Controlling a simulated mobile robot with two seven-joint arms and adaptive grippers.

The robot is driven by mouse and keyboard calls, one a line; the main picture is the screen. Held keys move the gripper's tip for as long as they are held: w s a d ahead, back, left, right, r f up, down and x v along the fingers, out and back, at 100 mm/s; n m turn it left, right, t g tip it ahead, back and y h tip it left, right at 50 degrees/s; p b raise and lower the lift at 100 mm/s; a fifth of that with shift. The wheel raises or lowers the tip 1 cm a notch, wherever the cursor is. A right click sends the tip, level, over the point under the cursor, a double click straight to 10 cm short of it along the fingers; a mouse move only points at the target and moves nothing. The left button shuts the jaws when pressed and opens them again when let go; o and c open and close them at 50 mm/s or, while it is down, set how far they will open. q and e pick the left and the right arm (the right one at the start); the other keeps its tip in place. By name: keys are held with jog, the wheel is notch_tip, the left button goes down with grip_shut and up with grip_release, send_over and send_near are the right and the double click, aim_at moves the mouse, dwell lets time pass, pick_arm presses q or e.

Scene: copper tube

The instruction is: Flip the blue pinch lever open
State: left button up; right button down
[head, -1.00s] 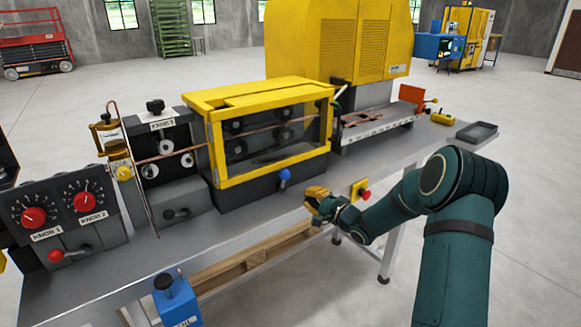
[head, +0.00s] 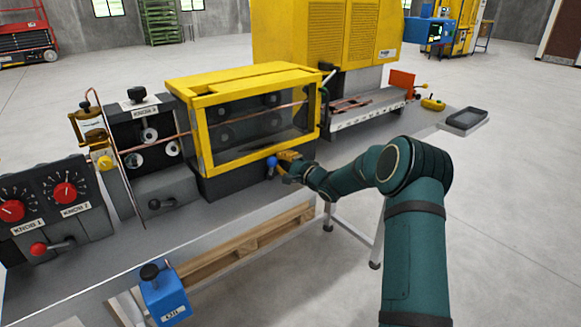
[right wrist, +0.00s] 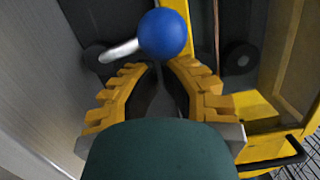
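The blue pinch lever's ball knob (head: 271,161) is on the front of the dark base under the yellow-framed enclosure (head: 262,155). In the right wrist view the blue ball (right wrist: 163,34) sits on a short metal rod (right wrist: 121,50) that runs left to a dark pivot. My right gripper (head: 284,156) is just right of the ball in the head view. In the right wrist view its yellow fingers (right wrist: 159,66) converge and look shut, with their tips right by the ball. The ball is not between them; whether they touch it I cannot tell. My left gripper is out of view.
A copper tube (head: 170,140) runs through the rollers into the enclosure. Left are a panel with red knobs (head: 65,193) and a red-tipped lever (head: 40,248). A blue box (head: 165,298) is at the bench front. The bench top (head: 225,222) before the enclosure is clear.

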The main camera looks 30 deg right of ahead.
aim_at(270, 165)
jog(key=shift+w, duration=0.25)
jog(key=shift+a+r+n, duration=0.1)
jog(key=shift+a+n, duration=0.35)
jog(key=shift+n, duration=0.25)
jog(key=shift+s+a+n+g, duration=0.1)
jog(key=shift+a+n+g, duration=0.2)
jog(key=shift+a+n, duration=0.45)
jog(key=a+n, duration=0.1)
jog(key=n, duration=0.1)
jog(key=a+n, duration=0.1)
jog(key=n, duration=0.1)
jog(key=shift+s+b, duration=0.1)
jog(key=shift+b, duration=0.3)
jog(key=shift+a+f+g, duration=0.25)
jog(key=shift+a+g, duration=0.05)
jog(key=shift+a, duration=0.2)
